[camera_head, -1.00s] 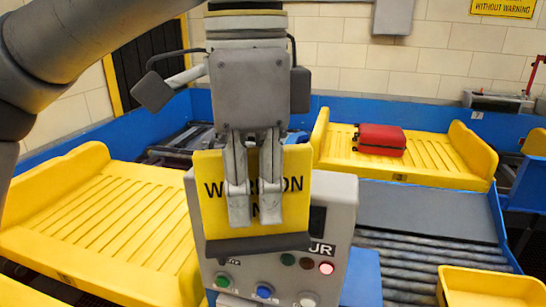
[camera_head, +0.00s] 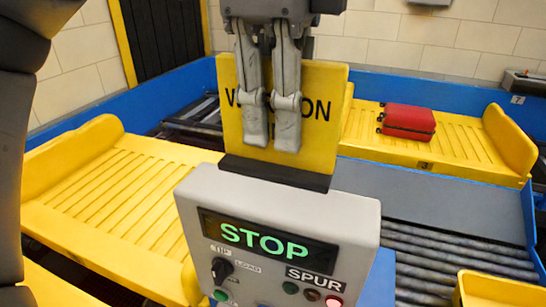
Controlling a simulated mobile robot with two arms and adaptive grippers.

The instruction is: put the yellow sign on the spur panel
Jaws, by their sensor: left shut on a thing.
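The yellow sign (camera_head: 232,120) is upright in front of my left gripper's fingers, its black lettering partly hidden by them. My left gripper (camera_head: 271,140) is shut on the sign. The sign's dark base (camera_head: 275,173) is at the top edge of the grey spur panel (camera_head: 345,215); it looks to be on or just over the top, and I cannot tell whether it touches. The panel's display reads STOP in green, above a SPUR label, a knob and several buttons. My right gripper is not in view.
A yellow tray (camera_head: 120,190) lies left of the panel. Another yellow tray (camera_head: 465,155) behind to the right carries a red suitcase (camera_head: 408,121). Grey rollers (camera_head: 455,245) run at the right, with a yellow bin (camera_head: 500,288) at the lower right.

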